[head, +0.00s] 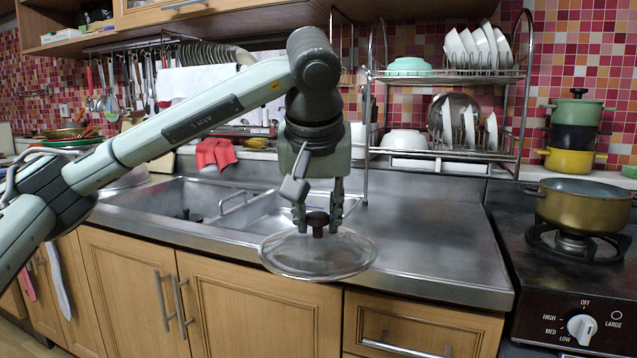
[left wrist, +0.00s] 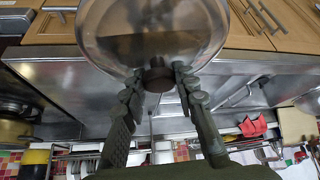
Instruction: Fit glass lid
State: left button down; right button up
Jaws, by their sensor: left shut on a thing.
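My left gripper (head: 318,215) is shut on the dark knob of the round glass lid (head: 300,258). It holds the lid roughly level in front of the counter's front edge, near the sink. In the left wrist view, the fingers (left wrist: 158,78) are on both sides of the knob, and the clear lid (left wrist: 110,40) spreads beyond them. A gold-coloured pot (head: 585,208) without a lid stands on the stove burner at the right, apart from the lid. My right gripper is in neither view.
The steel counter (head: 430,240) between sink and stove is bare. The stove (head: 560,300) has a front knob. A dish rack (head: 440,150) with bowls and plates stands behind the counter. Stacked green, black and yellow pots (head: 572,135) stand behind the gold-coloured pot.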

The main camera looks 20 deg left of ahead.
aim_at(317, 269)
pick_arm(q)
jog(key=s+d+f+m+h, duration=0.1)
jog(key=s+f+m, duration=0.1)
jog(key=f, duration=1.1)
jog(key=s+f+m+h, duration=0.1)
jog(key=s+f+m, duration=0.1)
jog(key=f, duration=1.1)
jog(key=shift+s+d+f, duration=0.15)
jog(key=shift+s+d, duration=0.25)
jog(key=shift+s, duration=0.1)
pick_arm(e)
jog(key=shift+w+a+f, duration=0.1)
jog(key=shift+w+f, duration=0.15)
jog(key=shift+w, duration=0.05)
pick_arm(q)
jog(key=shift+a, duration=0.15)
